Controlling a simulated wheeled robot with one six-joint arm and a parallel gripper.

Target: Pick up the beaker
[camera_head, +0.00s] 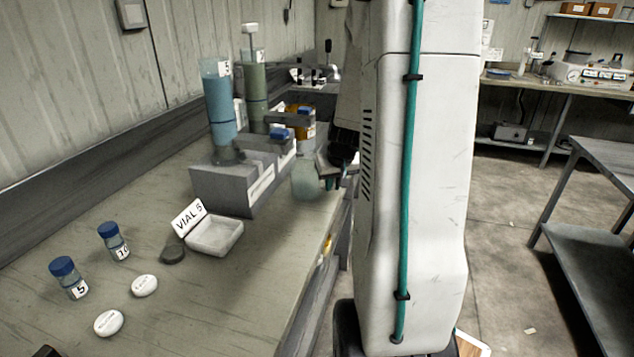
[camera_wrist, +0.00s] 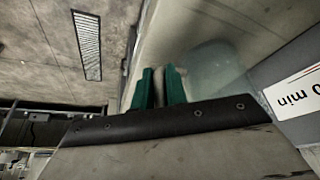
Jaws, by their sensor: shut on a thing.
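The beaker (camera_head: 305,182) is a clear, pale vessel on the bench, just right of the grey rack block. It also shows, faint and see-through, in the wrist view (camera_wrist: 215,65). My gripper (camera_head: 331,183) is at the beaker's right side, partly hidden by my arm. In the wrist view its two green fingertips (camera_wrist: 159,87) are close together with a thin pale edge between them. They are shut on the beaker's near side; most of the beaker lies to the right of the fingers. Whether its base touches the bench is hard to tell.
A grey rack (camera_head: 222,190) with tall blue and green cylinders stands directly left of the beaker. A white tray (camera_head: 214,236), blue-capped vials (camera_head: 69,277) and white discs (camera_head: 145,285) lie nearer. The bench's front edge is close on the right.

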